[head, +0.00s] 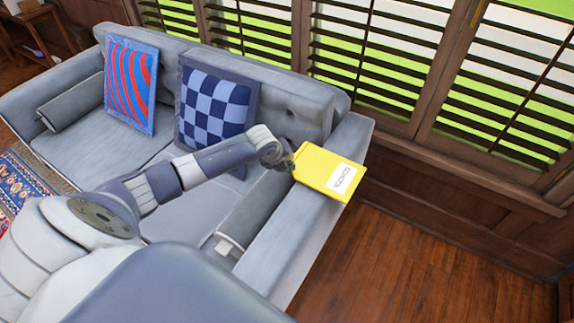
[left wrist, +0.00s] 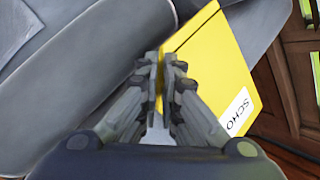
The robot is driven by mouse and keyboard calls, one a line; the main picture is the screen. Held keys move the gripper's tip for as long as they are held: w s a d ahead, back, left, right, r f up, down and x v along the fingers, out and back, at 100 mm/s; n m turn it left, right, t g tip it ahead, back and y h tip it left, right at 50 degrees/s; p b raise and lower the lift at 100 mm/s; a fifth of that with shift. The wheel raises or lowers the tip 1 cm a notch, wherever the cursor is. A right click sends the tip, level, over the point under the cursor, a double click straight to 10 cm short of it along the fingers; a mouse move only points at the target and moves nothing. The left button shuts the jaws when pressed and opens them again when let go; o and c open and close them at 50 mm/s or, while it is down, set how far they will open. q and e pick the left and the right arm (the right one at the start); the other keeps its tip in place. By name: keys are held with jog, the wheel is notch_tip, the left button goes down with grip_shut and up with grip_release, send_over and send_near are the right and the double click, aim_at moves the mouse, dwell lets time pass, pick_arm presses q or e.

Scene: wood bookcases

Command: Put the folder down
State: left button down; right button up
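The yellow folder (head: 315,165) with a white label is at the right end of the grey sofa, over the armrest (head: 283,245). Its label partly reads "SCHO" in the left wrist view, where the folder (left wrist: 212,70) runs up and right from my fingers. My left gripper (head: 289,162) is shut on the folder's near-left edge. In the left wrist view its two fingers (left wrist: 166,75) pinch that edge between them. I cannot tell whether the folder touches the armrest or hangs just above it. My right gripper is not in view.
The sofa (head: 90,143) holds a red-and-blue striped cushion (head: 130,85), a blue checked cushion (head: 214,105) and grey bolsters. Shuttered windows (head: 385,50) and wood panelling stand behind. Bare wooden floor (head: 410,265) lies to the right of the sofa. A patterned rug (head: 30,190) is at left.

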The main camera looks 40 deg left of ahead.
pick_arm(q)
jog(key=shift+w+f, duration=0.1)
jog(key=shift+f, duration=0.5)
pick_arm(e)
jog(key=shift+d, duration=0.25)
pick_arm(q)
jog(key=c, duration=1.8)
grip_release()
jog(key=shift+r, duration=0.1)
jog(key=p+v, duration=0.1)
jog(key=v, duration=1.1)
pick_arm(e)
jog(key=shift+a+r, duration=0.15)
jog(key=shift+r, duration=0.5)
